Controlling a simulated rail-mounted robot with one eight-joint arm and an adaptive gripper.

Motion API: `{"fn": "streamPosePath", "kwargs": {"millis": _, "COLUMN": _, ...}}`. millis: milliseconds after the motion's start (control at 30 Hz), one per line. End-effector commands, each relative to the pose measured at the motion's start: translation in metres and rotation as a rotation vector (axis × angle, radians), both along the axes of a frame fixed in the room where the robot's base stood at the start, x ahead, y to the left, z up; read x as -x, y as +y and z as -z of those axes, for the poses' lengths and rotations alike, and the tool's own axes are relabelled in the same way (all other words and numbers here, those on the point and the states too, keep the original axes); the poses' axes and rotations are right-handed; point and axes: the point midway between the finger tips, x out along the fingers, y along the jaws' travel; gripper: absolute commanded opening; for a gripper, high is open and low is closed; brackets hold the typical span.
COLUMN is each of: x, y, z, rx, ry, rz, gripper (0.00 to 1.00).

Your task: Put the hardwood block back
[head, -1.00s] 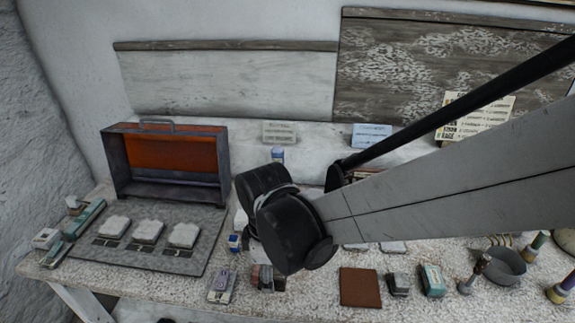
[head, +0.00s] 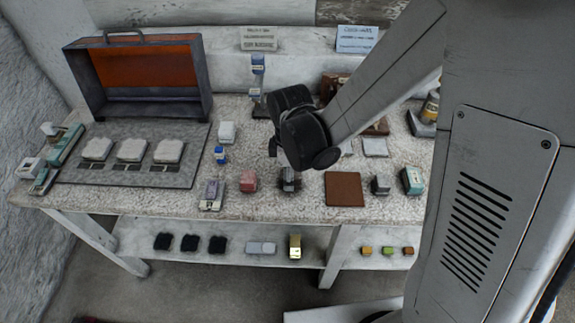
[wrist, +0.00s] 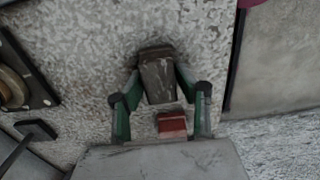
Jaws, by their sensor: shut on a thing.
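My gripper (wrist: 158,88) has green fingers, closed on both sides of a dark brown-grey block, which I take to be the hardwood block (wrist: 157,72). In the head view my gripper (head: 288,178) points down near the bench's front. The block is at or just above the top; I cannot tell whether it touches. A small red piece (wrist: 172,124) shows between the fingers nearer the palm; I cannot tell whether it belongs to the gripper. A pinkish block (head: 248,181) stands just left of my gripper in the head view.
A brown square mat (head: 345,189) lies to the right, with a dark block (head: 381,185) and a teal block (head: 412,180) beyond. A lavender device (head: 212,195) stands left. A grey board (head: 130,172) with white pieces and an open orange-lined case (head: 140,80) are farther left.

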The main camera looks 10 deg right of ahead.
Motion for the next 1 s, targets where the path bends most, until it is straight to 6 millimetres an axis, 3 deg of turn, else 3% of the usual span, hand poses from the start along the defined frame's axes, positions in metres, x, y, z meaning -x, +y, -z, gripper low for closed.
{"fn": "streamPosePath", "kwargs": {"millis": 500, "x": 0.0005, "y": 0.0001, "z": 0.0104, "rx": 0.000, "ry": 0.000, "rz": 0.000, "gripper": 0.02}}
{"fn": "streamPosePath", "kwargs": {"millis": 533, "x": 0.0005, "y": 0.0001, "z": 0.0094, "rx": 0.000, "ry": 0.000, "rz": 0.000, "gripper": 0.36}}
{"fn": "streamPosePath", "kwargs": {"millis": 633, "x": 0.0005, "y": 0.0001, "z": 0.0089, "rx": 0.000, "ry": 0.000, "rz": 0.000, "gripper": 0.49}}
{"fn": "streamPosePath", "kwargs": {"millis": 1000, "x": 0.0005, "y": 0.0001, "z": 0.0056, "rx": 0.000, "ry": 0.000, "rz": 0.000, "gripper": 0.51}}
